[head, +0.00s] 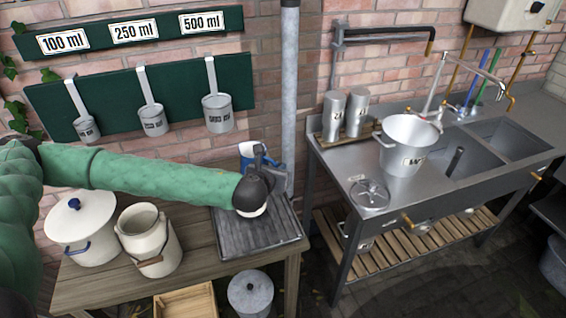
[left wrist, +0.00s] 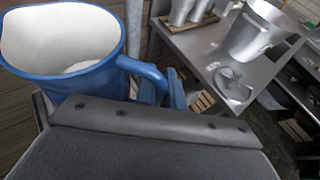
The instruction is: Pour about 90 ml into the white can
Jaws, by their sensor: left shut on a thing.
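A blue jug (head: 249,150) with a white inside shows partly behind my left gripper (head: 262,162), above the dark tray at the table's right end. In the left wrist view the jug (left wrist: 95,75) fills the upper left, roughly upright, with a pale patch low inside it. My left gripper is shut on the jug at its handle side; the exact grip is partly hidden. The white can (head: 148,242) is cream-coloured, with an open mouth and a wooden bail handle. It stands upright on the table, apart from the jug. My right gripper is not in view.
A lidded white pot (head: 82,230) stands left of the can. A wooden crate (head: 186,302) and a grey lidded tin (head: 250,293) are in front. Measuring ladles (head: 217,115) hang on the wall. A steel sink (head: 470,160) with a metal pot (head: 410,145) is at right.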

